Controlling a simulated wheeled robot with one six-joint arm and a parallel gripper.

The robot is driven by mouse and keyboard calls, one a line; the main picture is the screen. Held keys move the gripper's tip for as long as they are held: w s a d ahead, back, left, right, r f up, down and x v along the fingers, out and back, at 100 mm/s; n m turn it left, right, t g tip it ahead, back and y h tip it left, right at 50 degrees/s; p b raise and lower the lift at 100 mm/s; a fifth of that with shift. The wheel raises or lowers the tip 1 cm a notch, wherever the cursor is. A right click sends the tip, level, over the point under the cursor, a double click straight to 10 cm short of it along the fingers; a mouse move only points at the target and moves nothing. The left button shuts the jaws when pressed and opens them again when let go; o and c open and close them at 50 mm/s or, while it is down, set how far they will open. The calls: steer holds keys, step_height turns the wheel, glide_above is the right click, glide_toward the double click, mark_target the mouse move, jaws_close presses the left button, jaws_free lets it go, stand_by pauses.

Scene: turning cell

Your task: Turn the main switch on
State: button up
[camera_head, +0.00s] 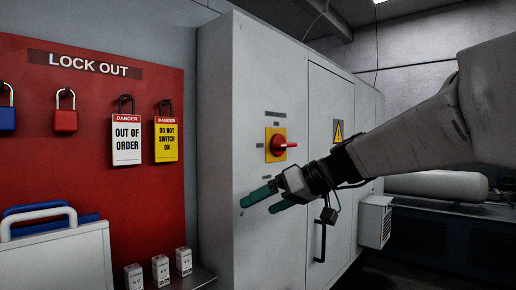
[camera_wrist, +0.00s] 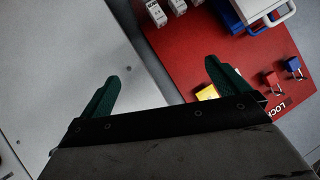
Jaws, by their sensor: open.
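The main switch (camera_head: 281,145) is a red rotary handle on a yellow plate, on the side face of the grey cabinet (camera_head: 245,210). Its red handle points to the right, roughly level. My gripper (camera_head: 264,202) is in front of that face, below the switch and apart from it. Its two green fingers are open with nothing between them. In the wrist view my gripper (camera_wrist: 161,80) points towards the cabinet's edge and the red board, and the switch is not seen there.
A red lock-out board (camera_head: 95,175) stands at left with a red padlock (camera_head: 65,119), a blue padlock (camera_head: 7,116), an "out of order" tag (camera_head: 127,139) and a yellow tag (camera_head: 166,140). Small white boxes (camera_head: 160,268) stand on a ledge below. A black door handle (camera_head: 320,240) is right of my gripper.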

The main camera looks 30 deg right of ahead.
steer(key=w+d+r+t, duration=0.3)
steer(key=w+d+r, duration=0.1)
steer(key=d+r, duration=0.15)
steer(key=t+h, duration=0.2)
steer(key=t, duration=0.3)
glide_toward(290, 145)
steer(key=x, duration=0.4)
steer(key=shift+n, duration=0.3)
steer(key=x, duration=0.7)
steer(key=shift+w+a, duration=0.1)
steer(key=c, duration=0.9)
steer(key=shift+o, duration=0.2)
